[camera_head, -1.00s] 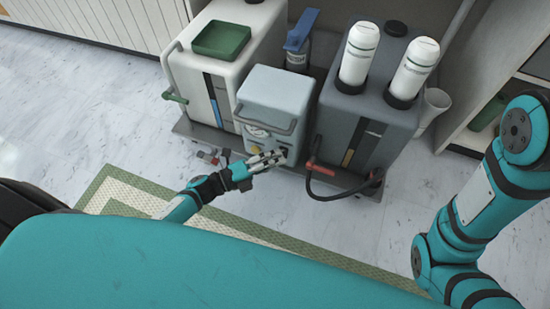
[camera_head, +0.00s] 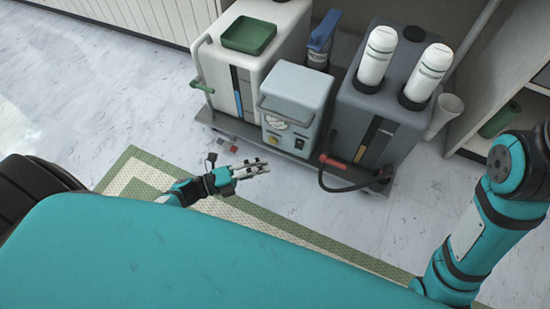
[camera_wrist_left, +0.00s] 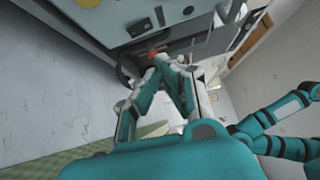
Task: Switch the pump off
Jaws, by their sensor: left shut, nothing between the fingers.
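The pump (camera_head: 296,86) is a pale blue-grey box with a front handle, standing in the middle of a low cart. Its front has a round gauge, a yellow knob (camera_head: 273,140) and a small dark switch (camera_head: 299,143) at the lower right. I cannot tell the switch's position. My left gripper (camera_head: 267,170) is shut and empty, in front of and below the pump's front, apart from it. In the left wrist view the fingers (camera_wrist_left: 165,62) point toward the cart. My right arm shows at the right; its gripper is out of view.
A white unit with a green tray (camera_head: 249,35) stands left of the pump. A dark grey unit (camera_head: 378,95) with two white canisters stands right. A black hose with a red grip (camera_head: 334,162) hangs in front of it. A green-bordered mat (camera_head: 300,245) and open floor lie before the cart.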

